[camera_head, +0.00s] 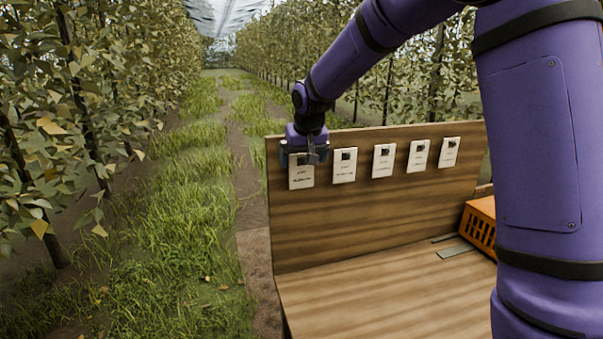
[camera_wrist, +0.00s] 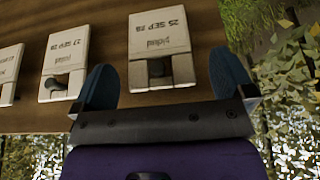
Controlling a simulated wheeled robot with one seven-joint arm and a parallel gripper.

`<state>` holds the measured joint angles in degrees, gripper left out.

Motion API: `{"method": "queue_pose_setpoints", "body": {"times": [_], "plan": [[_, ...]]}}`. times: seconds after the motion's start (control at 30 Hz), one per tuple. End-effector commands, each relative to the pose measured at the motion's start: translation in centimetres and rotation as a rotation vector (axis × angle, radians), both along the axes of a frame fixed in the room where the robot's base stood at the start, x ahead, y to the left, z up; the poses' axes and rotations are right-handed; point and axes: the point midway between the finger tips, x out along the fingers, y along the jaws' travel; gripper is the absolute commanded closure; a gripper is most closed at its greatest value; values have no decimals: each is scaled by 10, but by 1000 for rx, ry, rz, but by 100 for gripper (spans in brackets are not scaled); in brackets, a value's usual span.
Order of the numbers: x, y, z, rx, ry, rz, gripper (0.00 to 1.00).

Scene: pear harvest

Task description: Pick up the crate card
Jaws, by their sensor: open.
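Several white crate cards hang in a row on the upright wooden board (camera_head: 360,215). The leftmost card (camera_head: 301,176) hangs below my gripper (camera_head: 304,158) in the head view. In the wrist view that same card (camera_wrist: 160,38) reads "25 SEP" and "picked", upside down, and hangs by its cut-out on a dark peg (camera_wrist: 156,67). My gripper (camera_wrist: 165,90) is open, with one blue finger on each side of the card's top end. I cannot tell whether the fingers touch it. The neighbouring card (camera_wrist: 68,58) reads "27 SEP".
Other cards (camera_head: 344,166) hang to the right along the board. An orange crate (camera_head: 480,227) stands at the right of the wooden deck (camera_head: 380,300), near a flat grey piece (camera_head: 455,251). Grass and tree rows lie left and behind. The deck's middle is clear.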

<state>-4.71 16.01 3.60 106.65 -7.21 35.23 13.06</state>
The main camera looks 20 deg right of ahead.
Motion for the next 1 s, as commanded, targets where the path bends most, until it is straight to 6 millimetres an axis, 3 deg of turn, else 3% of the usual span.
{"method": "queue_pose_setpoints", "body": {"times": [0.3,0.53,0.73,0.8,1.0], "plan": [[14,-2,-39,0,3,0,0],[15,-2,-40,0,1,0,0],[15,-2,-40,0,1,0,44],[15,-2,-40,0,1,0,50],[15,-2,-40,0,1,0,50]]}}
